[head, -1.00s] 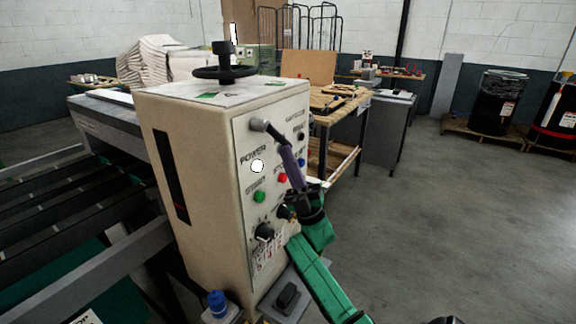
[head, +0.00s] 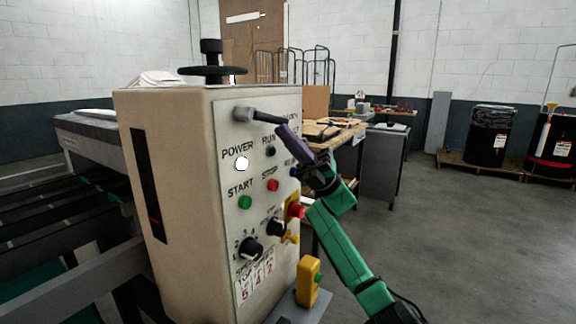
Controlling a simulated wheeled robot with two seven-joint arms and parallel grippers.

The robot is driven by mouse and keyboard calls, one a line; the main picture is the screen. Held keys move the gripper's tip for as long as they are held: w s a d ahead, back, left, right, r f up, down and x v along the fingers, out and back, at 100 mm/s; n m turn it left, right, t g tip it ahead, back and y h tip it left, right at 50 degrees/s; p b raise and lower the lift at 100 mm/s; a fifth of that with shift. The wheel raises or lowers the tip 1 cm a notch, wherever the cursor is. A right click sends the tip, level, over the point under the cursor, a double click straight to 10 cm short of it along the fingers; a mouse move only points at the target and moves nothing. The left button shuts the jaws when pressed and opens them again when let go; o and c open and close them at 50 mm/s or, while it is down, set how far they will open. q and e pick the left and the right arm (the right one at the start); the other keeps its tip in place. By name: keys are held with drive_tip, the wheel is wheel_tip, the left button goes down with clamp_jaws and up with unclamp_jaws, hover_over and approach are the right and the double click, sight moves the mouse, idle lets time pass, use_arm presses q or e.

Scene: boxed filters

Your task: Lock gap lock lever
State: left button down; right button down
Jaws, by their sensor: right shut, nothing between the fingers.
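The gap lock lever (head: 262,117) is at the top of the cabinet's control panel. It has a round grey hub at its left end and a dark handle pointing right and slightly down. My right gripper (head: 289,137), with purple fingers on a green and black arm, is shut with nothing held. Its fingertips are at the free right end of the handle, just under it. I cannot tell whether they touch it. The fingers partly cover the panel lettering beside the lever. My left gripper is out of view.
The beige cabinet (head: 180,195) carries a black handwheel (head: 212,70) on top. Below the lever are a white power lamp (head: 242,163), green start button (head: 245,202), red stop button (head: 273,185) and black knobs. A yellow box (head: 308,281) stands low.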

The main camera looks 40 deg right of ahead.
drive_tip(key=shift+d+r+n+g+h, duration=0.3)
drive_tip(key=shift+r+n+g+h, duration=0.15)
drive_tip(key=shift+n+g, duration=0.4)
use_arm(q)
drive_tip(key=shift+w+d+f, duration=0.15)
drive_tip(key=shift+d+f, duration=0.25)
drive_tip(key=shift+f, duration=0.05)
use_arm(e)
drive_tip(key=shift+w+r, duration=0.1)
drive_tip(key=shift+r, duration=0.35)
drive_tip(key=shift+d, duration=0.1)
